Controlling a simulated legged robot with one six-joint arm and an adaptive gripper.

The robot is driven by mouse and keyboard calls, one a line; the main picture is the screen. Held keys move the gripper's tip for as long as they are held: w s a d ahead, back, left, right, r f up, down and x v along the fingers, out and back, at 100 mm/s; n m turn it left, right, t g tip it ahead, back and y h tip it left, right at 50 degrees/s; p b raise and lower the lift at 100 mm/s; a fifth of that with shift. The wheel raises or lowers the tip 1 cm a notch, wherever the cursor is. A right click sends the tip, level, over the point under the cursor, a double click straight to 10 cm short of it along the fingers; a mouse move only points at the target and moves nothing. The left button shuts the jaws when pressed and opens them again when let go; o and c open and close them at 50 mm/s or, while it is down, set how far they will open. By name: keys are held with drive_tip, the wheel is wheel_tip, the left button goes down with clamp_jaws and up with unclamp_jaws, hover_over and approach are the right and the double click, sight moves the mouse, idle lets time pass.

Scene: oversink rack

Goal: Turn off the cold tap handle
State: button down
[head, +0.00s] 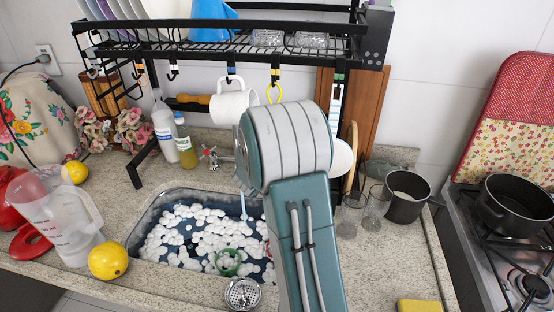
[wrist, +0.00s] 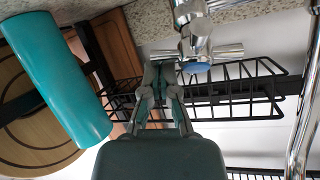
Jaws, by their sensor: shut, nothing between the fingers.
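The cold tap handle (wrist: 196,67) shows in the wrist view as a chrome cross handle with a blue cap, at the upper middle. My gripper (wrist: 160,66) is shut and empty, its fingertips close to the handle's left arm. I cannot tell whether they touch it. In the head view my arm hides the gripper and the cold handle. Another tap handle with a red mark (head: 208,154) shows left of my arm. A thin stream of water (head: 243,205) falls into the sink (head: 170,199).
A black dish rack (head: 220,40) spans above the sink, with a white mug (head: 234,103) hanging from it. Bottles (head: 163,125) stand left of the taps. In the wrist view a teal cylinder (wrist: 55,78) is left of my gripper and a curved chrome pipe (wrist: 305,100) right.

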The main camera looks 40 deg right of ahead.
drive_tip(key=shift+s+a+f+m+g, duration=0.15)
drive_tip(key=shift+m+g, duration=0.25)
drive_tip(key=shift+m, duration=0.5)
drive_tip(key=shift+s+a+f, duration=0.15)
drive_tip(key=shift+a+f, duration=0.45)
drive_tip(key=shift+f, duration=0.05)
idle(2.0)
drive_tip(key=v, duration=1.1)
drive_tip(key=shift+a+r, duration=0.25)
drive_tip(key=shift+s, duration=0.15)
